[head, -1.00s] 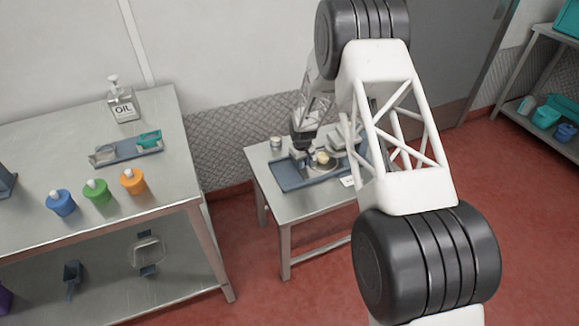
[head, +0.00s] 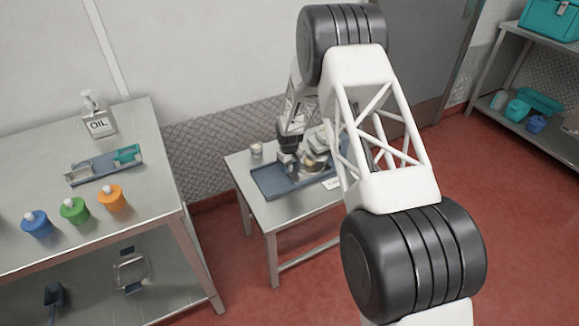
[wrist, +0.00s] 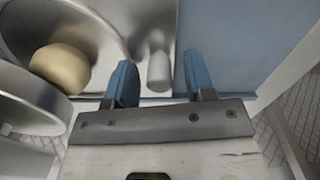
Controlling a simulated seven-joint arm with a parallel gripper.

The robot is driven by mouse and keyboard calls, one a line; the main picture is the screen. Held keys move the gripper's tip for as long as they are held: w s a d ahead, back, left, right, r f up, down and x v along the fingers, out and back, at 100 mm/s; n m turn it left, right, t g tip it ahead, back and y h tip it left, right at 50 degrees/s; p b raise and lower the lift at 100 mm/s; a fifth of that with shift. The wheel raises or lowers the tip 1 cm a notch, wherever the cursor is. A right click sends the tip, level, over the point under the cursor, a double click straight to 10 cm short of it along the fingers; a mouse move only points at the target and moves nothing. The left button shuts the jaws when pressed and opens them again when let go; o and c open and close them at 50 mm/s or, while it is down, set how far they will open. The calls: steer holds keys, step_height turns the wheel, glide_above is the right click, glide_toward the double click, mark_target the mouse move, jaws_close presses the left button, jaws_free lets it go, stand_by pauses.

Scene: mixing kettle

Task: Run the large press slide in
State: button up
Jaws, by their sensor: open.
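The press stands on a blue tray (head: 268,184) on the small table; my arm covers part of it. In the wrist view a metal plate with a round dish (wrist: 100,22) holds a pale dough-like ball (wrist: 60,68). A short upright grey metal peg (wrist: 158,70) stands at the plate's right side. I cannot tell for sure whether it belongs to the large press slide. My gripper (wrist: 160,82) is open, with one blue finger on each side of the peg and gaps showing. In the head view my gripper (head: 289,158) is low over the tray.
A pale round metal part (wrist: 25,100) lies close to the left of my gripper. A small jar (head: 256,150) stands behind the tray, and a white label (head: 332,183) lies near its front right. The larger bench (head: 150,170) with bottles is to the left.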

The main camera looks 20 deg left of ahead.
steer(key=shift+r, duration=0.1)
steer(key=shift+r, duration=3.8)
steer(key=shift+a, duration=0.1)
steer(key=shift+w+a+f+n+g+h, duration=0.15)
steer(key=shift+a+n+g+h, duration=0.1)
steer(key=shift+a+n+h, duration=0.35)
steer(key=shift+w+a+r+n+g+h, duration=0.1)
steer(key=shift+w+a+n+g+h, duration=0.15)
steer(key=shift+n+h, duration=0.5)
steer(key=shift+w+a+f+n+g+h, duration=0.1)
steer(key=shift+a+n+g+h, duration=0.1)
steer(key=shift+a+n+h, duration=0.45)
steer(key=shift+d, duration=0.2)
steer(key=shift+f, duration=0.1)
steer(key=shift+x, duration=3.85)
steer(key=shift+d, duration=0.1)
